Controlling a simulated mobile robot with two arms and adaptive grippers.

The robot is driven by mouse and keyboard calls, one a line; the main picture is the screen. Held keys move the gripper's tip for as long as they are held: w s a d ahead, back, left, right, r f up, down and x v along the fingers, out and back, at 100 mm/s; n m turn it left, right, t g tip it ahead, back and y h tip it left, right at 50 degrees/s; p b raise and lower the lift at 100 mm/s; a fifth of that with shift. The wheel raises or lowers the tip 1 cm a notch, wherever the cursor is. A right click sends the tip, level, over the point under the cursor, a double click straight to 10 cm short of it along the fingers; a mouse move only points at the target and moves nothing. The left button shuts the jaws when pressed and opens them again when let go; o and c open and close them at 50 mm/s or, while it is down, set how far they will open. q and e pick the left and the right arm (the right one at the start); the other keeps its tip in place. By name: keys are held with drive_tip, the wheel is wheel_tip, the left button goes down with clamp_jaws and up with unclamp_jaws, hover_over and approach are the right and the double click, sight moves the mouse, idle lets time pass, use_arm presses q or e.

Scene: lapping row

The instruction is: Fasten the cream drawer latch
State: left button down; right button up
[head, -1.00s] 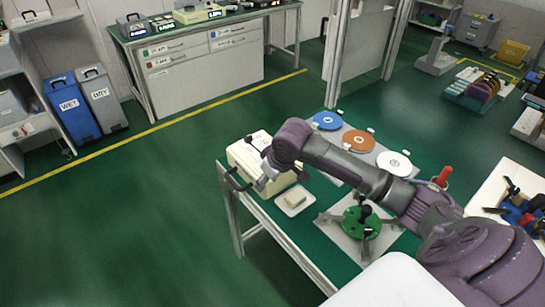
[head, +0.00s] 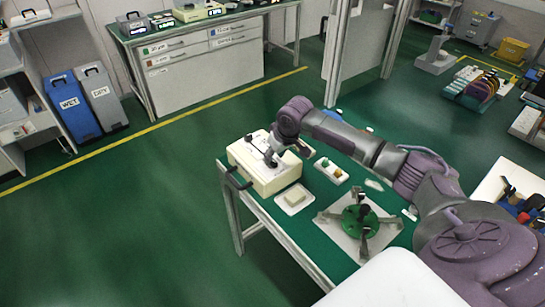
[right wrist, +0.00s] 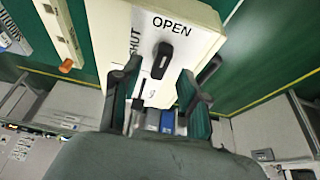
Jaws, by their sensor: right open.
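A cream box (head: 258,172) stands on the green-topped bench in the head view, a black handle on its left side. In the right wrist view the cream box (right wrist: 198,22) bears the words OPEN and SHUT. Its black latch lever (right wrist: 162,60) lies just below OPEN, with SHUT to its left. My right gripper (head: 270,160) is over the box top in the head view. In the right wrist view the open right gripper (right wrist: 163,88) has one finger on each side of the lever, with no grip on it. My left gripper is not in view.
A small pale block on a white tray (head: 294,210) sits in front of the box. A green round fixture (head: 358,221) stands to the right on the bench. A white tray (head: 330,170) with small coloured pieces lies behind. My arm covers much of the bench's back.

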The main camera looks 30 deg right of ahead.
drive_tip(key=shift+x, duration=1.15)
clamp_jaws()
